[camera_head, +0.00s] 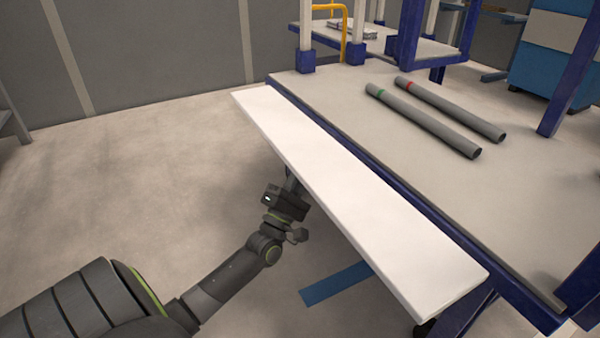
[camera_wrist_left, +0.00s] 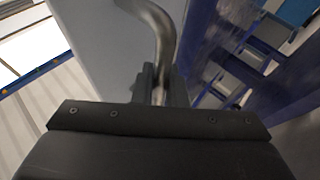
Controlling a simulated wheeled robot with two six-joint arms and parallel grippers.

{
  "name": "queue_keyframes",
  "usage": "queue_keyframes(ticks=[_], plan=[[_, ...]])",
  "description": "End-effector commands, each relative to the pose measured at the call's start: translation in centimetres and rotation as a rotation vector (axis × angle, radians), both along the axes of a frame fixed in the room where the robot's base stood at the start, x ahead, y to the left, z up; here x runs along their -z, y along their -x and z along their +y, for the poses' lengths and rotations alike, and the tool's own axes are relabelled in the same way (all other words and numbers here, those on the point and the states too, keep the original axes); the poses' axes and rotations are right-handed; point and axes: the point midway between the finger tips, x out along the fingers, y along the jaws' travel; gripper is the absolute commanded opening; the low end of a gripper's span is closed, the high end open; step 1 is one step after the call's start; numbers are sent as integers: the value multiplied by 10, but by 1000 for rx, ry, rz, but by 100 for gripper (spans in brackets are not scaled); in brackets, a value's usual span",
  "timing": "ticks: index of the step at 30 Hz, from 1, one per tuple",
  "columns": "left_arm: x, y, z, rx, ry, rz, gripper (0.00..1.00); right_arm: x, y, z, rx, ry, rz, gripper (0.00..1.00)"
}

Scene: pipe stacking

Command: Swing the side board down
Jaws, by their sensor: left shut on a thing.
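The side board (camera_head: 350,195) is a long white panel along the near-left side of the blue-framed table (camera_head: 300,85). It sticks out from the table edge, roughly level; I cannot tell its exact tilt. My left gripper (camera_head: 291,182) is at the board's outer edge, its fingertips partly hidden beneath it. In the left wrist view my left gripper (camera_wrist_left: 153,82) is shut on a curved metal handle (camera_wrist_left: 161,28) beside the board's pale face (camera_wrist_left: 95,45). My right gripper is not in view.
Two grey pipes, one with a green band (camera_head: 425,122) and one with a red band (camera_head: 450,108), lie on the table top. Blue posts rise at its corners. A blue bar (camera_head: 335,284) shows low beneath the board. The floor (camera_head: 120,190) to the left is clear.

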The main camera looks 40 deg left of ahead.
Motion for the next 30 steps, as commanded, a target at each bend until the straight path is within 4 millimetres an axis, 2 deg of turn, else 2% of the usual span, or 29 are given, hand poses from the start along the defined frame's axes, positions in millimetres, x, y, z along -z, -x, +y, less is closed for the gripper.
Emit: queue_keyframes(ticks=[14,15,20,30], plan=[[3,0,0,0,0,2,0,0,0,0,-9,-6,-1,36],[3,0,0,0,0,2,14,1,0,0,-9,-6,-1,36],[2,0,0,0,1,1,34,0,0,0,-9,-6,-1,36],[4,2,-1,0,1,1,34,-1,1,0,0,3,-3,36]])
